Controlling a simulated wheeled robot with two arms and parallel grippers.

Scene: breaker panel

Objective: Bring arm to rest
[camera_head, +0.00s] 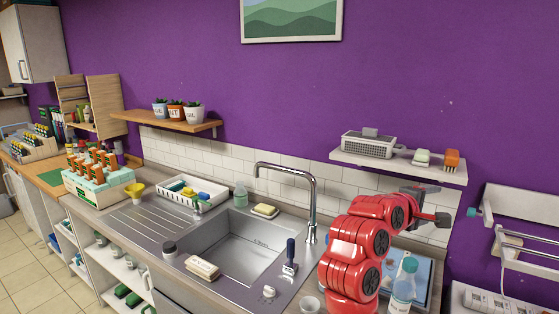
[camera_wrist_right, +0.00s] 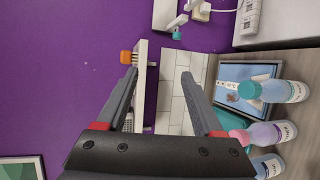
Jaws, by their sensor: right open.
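My right arm, red with black joints, rises at the lower right of the head view, beside the sink. Its dark gripper (camera_head: 438,204) is in front of the tiled wall, below the wall shelf. In the right wrist view the gripper (camera_wrist_right: 158,78) has its two fingers wide apart with nothing between them; white tiles and the shelf edge show behind. My left gripper is not in view.
A bottle (camera_head: 403,284) stands on the counter close to my right arm; the wrist view shows several bottles near a blue tray (camera_wrist_right: 228,72). The white shelf (camera_head: 400,166) holds a grey basket and brushes. A tall faucet (camera_head: 313,205) stands left of the arm.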

